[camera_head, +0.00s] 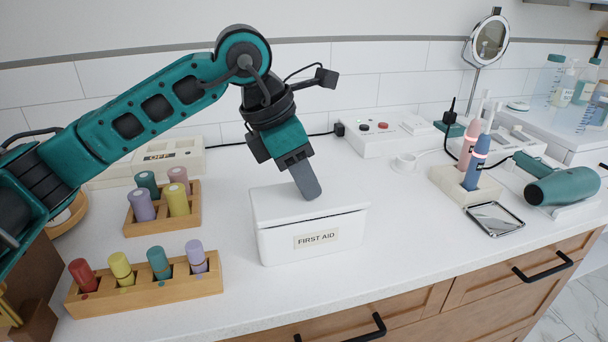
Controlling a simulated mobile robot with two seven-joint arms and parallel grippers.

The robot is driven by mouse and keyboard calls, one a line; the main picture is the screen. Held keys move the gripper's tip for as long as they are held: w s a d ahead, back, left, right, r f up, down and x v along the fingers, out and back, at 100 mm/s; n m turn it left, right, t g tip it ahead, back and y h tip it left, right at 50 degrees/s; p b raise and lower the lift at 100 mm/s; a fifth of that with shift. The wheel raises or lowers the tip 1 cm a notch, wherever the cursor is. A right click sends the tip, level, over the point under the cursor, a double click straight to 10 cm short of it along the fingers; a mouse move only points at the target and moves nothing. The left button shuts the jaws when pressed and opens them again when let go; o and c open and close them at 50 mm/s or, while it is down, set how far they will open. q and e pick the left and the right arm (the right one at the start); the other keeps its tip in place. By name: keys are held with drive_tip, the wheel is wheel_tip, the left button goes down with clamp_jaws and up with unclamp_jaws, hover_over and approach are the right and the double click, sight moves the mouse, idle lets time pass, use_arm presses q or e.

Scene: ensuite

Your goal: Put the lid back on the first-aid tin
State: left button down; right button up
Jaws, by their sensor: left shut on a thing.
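The white first-aid tin (290,246), with a "FIRST AID" label on its front, stands on the counter in the middle of the view. Its white lid (273,203) is over the tin's top, roughly lined up with it. I cannot tell whether the lid is fully seated or slightly raised. My left gripper (309,192) points down onto the lid and is shut on it. The fingers hide the spot they grip. My right gripper is not in view.
Wooden racks with coloured rolls (177,218) and coloured bottles (145,285) stand left of the tin. A toothbrush holder (466,186), a small tray (495,218) and a teal hair dryer (565,187) are at right.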

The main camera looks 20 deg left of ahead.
use_arm(q)
drive_tip(key=shift+f, duration=0.15)
idle(0.5)
drive_tip(key=c, duration=0.9)
unclamp_jaws()
drive_tip(key=shift+o, duration=0.5)
drive_tip(key=o, duration=0.4)
drive_tip(key=shift+r+p, duration=2.3)
drive_tip(key=shift+r, duration=1.25)
